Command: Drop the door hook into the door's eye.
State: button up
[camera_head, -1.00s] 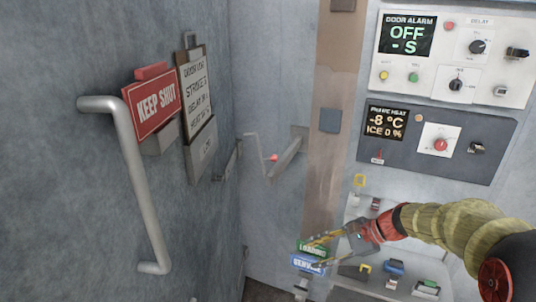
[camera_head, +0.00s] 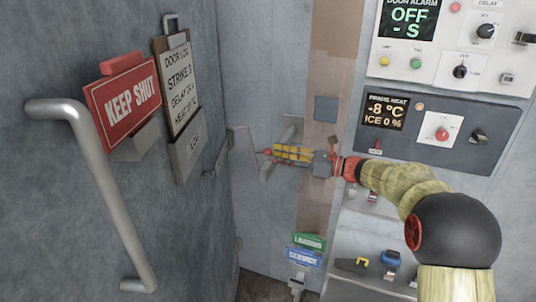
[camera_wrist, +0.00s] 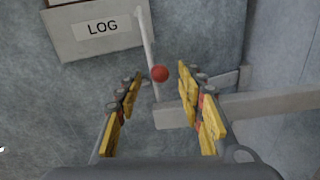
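The door hook is a thin pale rod (camera_head: 256,140) with a red ball knob (camera_head: 267,152), near the corner between the left door and the back wall. In the wrist view the rod (camera_wrist: 147,40) runs down past the red knob (camera_wrist: 159,74). My gripper (camera_head: 278,156) is open at the hook, its yellow-padded fingers pointing left. In the wrist view the knob appears between my spread fingertips (camera_wrist: 160,78); I cannot tell whether they touch it. A small grey bracket (camera_head: 221,157) on the door may be the eye; its opening is not clear.
A grey bar (camera_wrist: 255,104) crosses right of my fingers in the wrist view. The door carries a long handle (camera_head: 95,190), a KEEP SHUT sign (camera_head: 124,102) and a LOG holder (camera_head: 193,147). Control panels (camera_head: 440,130) and a shelf of hooks stand right; LOADING and SERVICE tags (camera_head: 305,252) hang below.

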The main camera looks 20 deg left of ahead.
aim_at(268, 152)
jog(key=shift+w+a, duration=0.15)
jog(key=shift+a, duration=1.7)
jog(key=shift+c, duration=0.4)
grip_shut()
